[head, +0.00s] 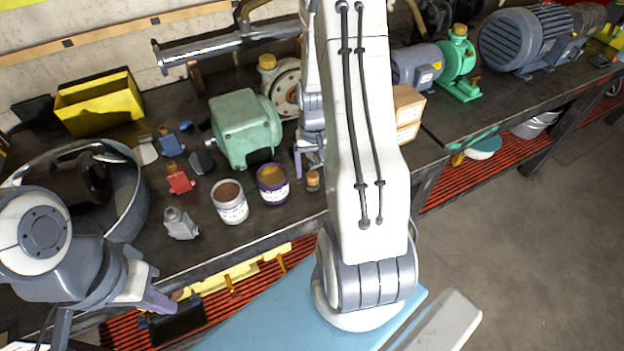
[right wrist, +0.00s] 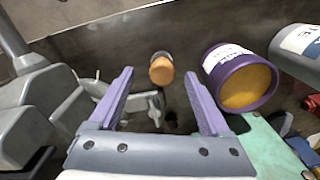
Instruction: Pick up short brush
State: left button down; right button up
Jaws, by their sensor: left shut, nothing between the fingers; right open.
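A small upright thing with a round orange-brown top (head: 313,178) stands on the dark bench near its front edge; it may be the short brush, but I cannot tell for sure. It also shows in the right wrist view (right wrist: 162,69), beyond and between my open fingertips, not gripped. My right gripper (head: 308,158) is open and empty, partly hidden by my arm in the head view; its purple fingers show in the right wrist view (right wrist: 160,85). My left gripper (head: 158,302) is shut and empty, in front of the bench at the lower left.
A purple-banded can (head: 272,185) stands just left of the small thing, with a white can (head: 229,203) beyond. A green machine (head: 244,130) stands behind them. A yellow bin (head: 98,103) and a large metal ring (head: 136,205) are at the left.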

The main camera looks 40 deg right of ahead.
aim_at(312, 174)
jog(key=shift+f, duration=0.5)
jog(key=shift+w+f+p, duration=0.15)
jog(key=shift+f+p, duration=0.35)
jog(key=shift+f, duration=0.65)
jog(key=shift+w+f+p, duration=0.1)
jog(key=shift+f+p, duration=0.35)
jog(key=shift+f, duration=0.65)
grip_shut()
jog(key=shift+r, duration=0.2)
jog(key=shift+r+b, duration=0.4)
jog(key=shift+r, duration=0.25)
jog(key=r, duration=0.1)
jog(key=r+b, duration=0.1)
jog(key=shift+s+d+r, duration=0.2)
jog(key=shift+r, duration=0.15)
jog(key=s+d+r+b, duration=0.2)
jog(key=s+d+r, duration=0.4)
jog(key=s, duration=0.3)
jog(key=shift+s+r, duration=0.25)
jog(key=shift+r, duration=0.1)
